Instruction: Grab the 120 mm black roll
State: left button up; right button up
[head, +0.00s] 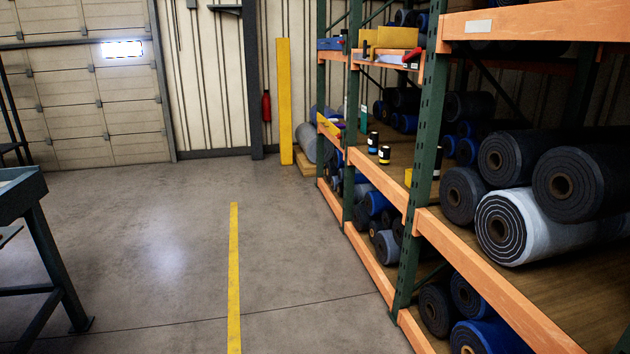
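Several black rolls lie on the right shelf in the head view, their round ends facing the aisle. A large black roll (580,183) lies at the far right. Another black roll (505,156) is left of it, and a smaller dark roll (462,194) lies at the left end of the group. A light grey roll (520,226) lies in front, below the two large ones. I cannot tell which roll is 120 mm; no size marking is readable. Neither of my grippers is in view.
Orange-beamed racking (500,270) with green uprights (423,170) lines the right. Blue rolls (487,336) lie on its lower level. A dark workbench (30,215) stands at left. The concrete floor with a yellow line (235,270) is clear. A yellow post (284,100) stands behind.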

aim_at(385, 152)
jog(key=i, duration=1.75)
jog(key=i+j+z, duration=0.1)
jog(key=i, duration=0.45)
jog(key=i+j, duration=0.15)
jog(key=i, duration=0.45)
jog(key=i+j+z, duration=0.15)
jog(key=i, duration=0.4)
